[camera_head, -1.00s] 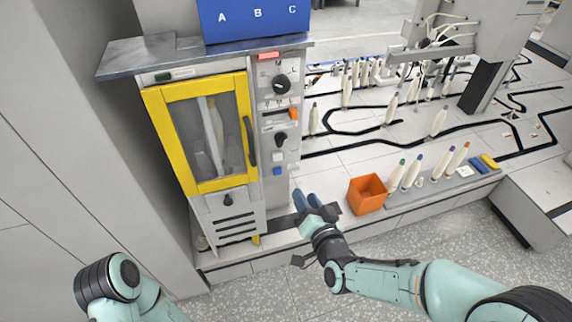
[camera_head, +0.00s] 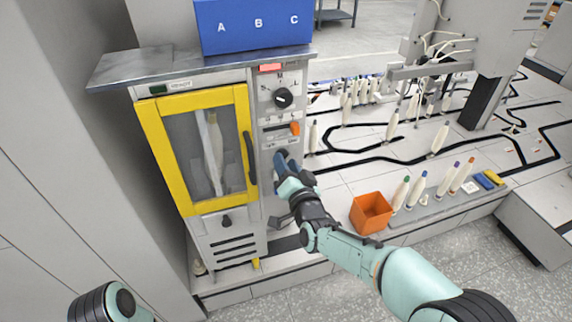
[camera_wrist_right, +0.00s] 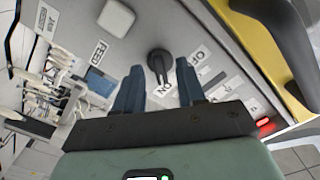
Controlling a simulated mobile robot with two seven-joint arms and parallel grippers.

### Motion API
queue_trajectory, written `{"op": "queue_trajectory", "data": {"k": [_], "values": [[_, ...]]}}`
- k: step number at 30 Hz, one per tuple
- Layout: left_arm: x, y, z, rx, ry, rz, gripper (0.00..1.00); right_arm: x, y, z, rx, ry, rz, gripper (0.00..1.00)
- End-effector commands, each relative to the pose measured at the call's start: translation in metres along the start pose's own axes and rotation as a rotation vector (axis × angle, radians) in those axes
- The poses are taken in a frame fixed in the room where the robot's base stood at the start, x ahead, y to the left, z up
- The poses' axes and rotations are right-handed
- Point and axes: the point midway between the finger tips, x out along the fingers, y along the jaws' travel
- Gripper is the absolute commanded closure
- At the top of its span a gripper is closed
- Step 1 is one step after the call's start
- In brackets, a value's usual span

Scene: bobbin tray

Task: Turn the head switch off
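The black rotary switch (camera_wrist_right: 160,65) sits on the grey panel in the right wrist view, with ON and OFF lettering beside it. Its narrow bar points down the picture, toward the ON lettering. My right gripper (camera_wrist_right: 160,88) is open, its two blue fingers either side of the line to the switch; I see no clear contact. In the head view my right gripper (camera_head: 281,160) is at the panel right of the yellow door and mostly hides this switch. My left gripper is out of view; only part of that arm shows at the lower left.
The yellow-framed door (camera_head: 247,196) has a dark handle (camera_head: 249,158) close left of my right gripper. A larger black knob (camera_head: 283,97) and an orange button (camera_head: 295,128) are above it. An orange bin (camera_head: 371,213) and several bobbins stand to the right. A red lamp (camera_wrist_right: 263,122) is lit.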

Motion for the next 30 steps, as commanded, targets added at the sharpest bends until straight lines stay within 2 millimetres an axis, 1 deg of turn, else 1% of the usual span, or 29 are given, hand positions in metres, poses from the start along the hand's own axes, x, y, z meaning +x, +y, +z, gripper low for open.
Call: {"op": "queue_trajectory", "data": {"k": [4, 12, 13, 14, 15, 16, 25, 30], "values": [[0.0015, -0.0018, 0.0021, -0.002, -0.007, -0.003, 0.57, 0.0074, -0.0002, 0.0002, -0.001, 0.000, -0.001, 0.61], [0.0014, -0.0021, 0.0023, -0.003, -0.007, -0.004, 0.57, 0.0081, -0.0002, 0.0001, -0.001, 0.000, 0.000, 0.61], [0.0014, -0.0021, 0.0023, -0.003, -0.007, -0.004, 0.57, 0.0081, -0.0002, 0.0001, -0.001, 0.000, 0.000, 0.67], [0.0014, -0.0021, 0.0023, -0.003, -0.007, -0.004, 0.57, 0.0081, -0.0001, 0.0001, -0.001, 0.000, 0.000, 0.77], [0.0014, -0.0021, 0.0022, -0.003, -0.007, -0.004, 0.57, 0.0080, -0.0002, 0.0001, -0.001, 0.000, 0.000, 0.90], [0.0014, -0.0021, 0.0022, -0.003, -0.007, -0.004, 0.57, 0.0080, -0.0002, 0.0001, -0.001, 0.000, 0.000, 1.00], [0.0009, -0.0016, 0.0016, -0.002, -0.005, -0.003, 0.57, 0.0079, -0.0003, 0.0000, -0.012, 0.000, 0.000, 1.00], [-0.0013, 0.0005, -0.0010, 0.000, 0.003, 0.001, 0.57, 0.0078, -0.0004, -0.0001, -0.064, 0.000, 0.000, 1.00]]}}
